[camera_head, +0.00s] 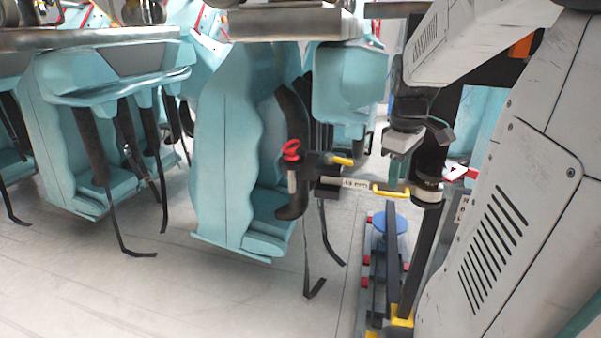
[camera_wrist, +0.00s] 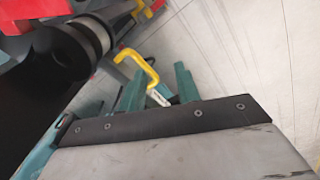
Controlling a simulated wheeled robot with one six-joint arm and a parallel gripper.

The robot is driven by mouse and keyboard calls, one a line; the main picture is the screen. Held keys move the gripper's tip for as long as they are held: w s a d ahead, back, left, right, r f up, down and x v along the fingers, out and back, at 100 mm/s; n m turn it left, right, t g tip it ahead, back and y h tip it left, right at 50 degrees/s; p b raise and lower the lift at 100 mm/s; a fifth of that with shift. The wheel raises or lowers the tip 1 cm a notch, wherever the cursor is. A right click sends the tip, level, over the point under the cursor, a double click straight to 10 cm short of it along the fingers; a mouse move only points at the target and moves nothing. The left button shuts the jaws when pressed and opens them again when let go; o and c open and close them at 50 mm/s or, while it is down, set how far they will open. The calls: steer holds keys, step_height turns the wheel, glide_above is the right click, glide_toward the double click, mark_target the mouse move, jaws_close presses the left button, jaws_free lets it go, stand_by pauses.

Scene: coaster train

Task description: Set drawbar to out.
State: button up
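The drawbar (camera_head: 350,184) is a pale, labelled horizontal bar between a black bracket at left and a dark post at right in the head view. Its yellow handle (camera_head: 390,193) stands out near the right end. In the wrist view the yellow handle (camera_wrist: 138,52) bends down toward the gap between my fingers. My gripper (camera_head: 394,163) points down just above the handle. In the wrist view the two teal fingers of my gripper (camera_wrist: 158,88) are apart, with nothing clamped. Whether they touch the handle cannot be told.
A dark post (camera_head: 431,165) stands close right of the gripper. A red knob (camera_head: 291,151) and a second yellow part (camera_head: 342,160) are to the left. Teal seats (camera_head: 225,150) with hanging black straps fill the left. A blue disc (camera_head: 390,222) is below. Open floor (camera_head: 170,280) lies at lower left.

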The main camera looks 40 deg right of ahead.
mark_target(393, 194)
steer(key=w+d+f+n, duration=0.1)
steer(key=f, duration=0.1)
steer(key=d+f+n, duration=0.1)
steer(key=f+n, duration=0.1)
steer(key=w+d+f+n, duration=0.1)
steer(key=f+n, duration=0.1)
steer(key=shift+w+d+t+h, duration=0.15)
steer(key=shift+w+t+h, duration=0.15)
steer(key=shift+h, duration=0.1)
steer(key=shift+c, duration=0.3)
